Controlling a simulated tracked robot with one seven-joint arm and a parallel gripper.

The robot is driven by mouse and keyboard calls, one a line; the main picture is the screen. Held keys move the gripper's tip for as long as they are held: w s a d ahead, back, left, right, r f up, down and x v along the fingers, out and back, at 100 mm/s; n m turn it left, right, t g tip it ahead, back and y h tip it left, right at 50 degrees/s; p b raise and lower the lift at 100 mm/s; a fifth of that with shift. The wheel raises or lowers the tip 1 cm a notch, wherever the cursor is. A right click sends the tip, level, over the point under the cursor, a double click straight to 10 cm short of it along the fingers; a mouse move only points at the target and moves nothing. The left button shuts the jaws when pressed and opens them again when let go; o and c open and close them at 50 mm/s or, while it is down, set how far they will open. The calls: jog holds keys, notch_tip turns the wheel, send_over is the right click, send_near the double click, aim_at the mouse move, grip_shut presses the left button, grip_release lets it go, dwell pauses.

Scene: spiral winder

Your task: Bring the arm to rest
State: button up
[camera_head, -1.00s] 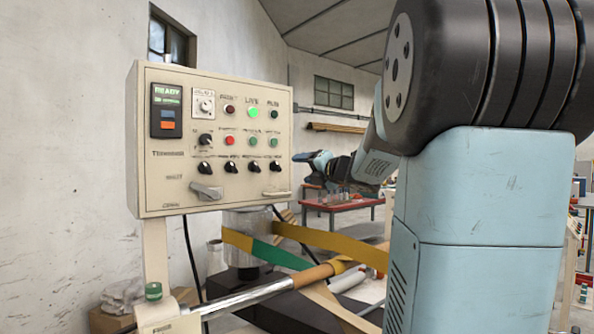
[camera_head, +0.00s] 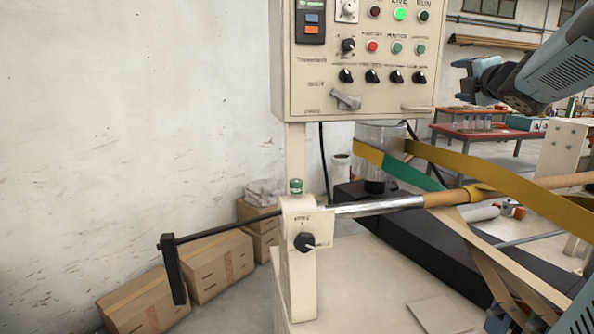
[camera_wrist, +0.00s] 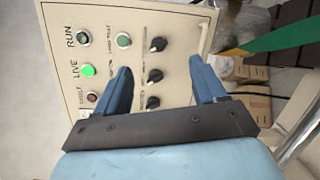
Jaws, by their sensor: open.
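My gripper (camera_head: 470,80) is at the upper right of the head view, its blue fingers pointing left toward the control panel (camera_head: 296,100) and apart from it. In the wrist view my gripper (camera_wrist: 160,80) is open and empty, its two fingers spread in front of the panel face (camera_wrist: 112,15). The panel is cream with knobs, buttons and a lever handle (camera_head: 345,99). A green light (camera_head: 400,14) marked LIVE is lit; it also shows in the wrist view (camera_wrist: 88,70).
Below the panel a steel and tan shaft (camera_head: 375,207) runs across, with yellow and green strips (camera_head: 405,171) beside it. A black crank (camera_head: 174,270) sticks out at left. Cardboard boxes (camera_head: 220,265) lie by the wall. A red table (camera_head: 480,133) stands behind.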

jog(key=s+a+f+m+g, duration=0.6)
jog(key=s+a+f+m, duration=0.3)
jog(key=s, duration=0.4)
jog(key=s+a+f+m+g, duration=0.6)
jog(key=s+a+f+m, duration=0.3)
jog(key=s+f+m, duration=0.3)
notch_tip(320, 180, down, 2)
jog(key=shift+s+f, duration=0.2)
jog(key=shift+s, duration=1)
jog(key=shift+c, duration=0.5)
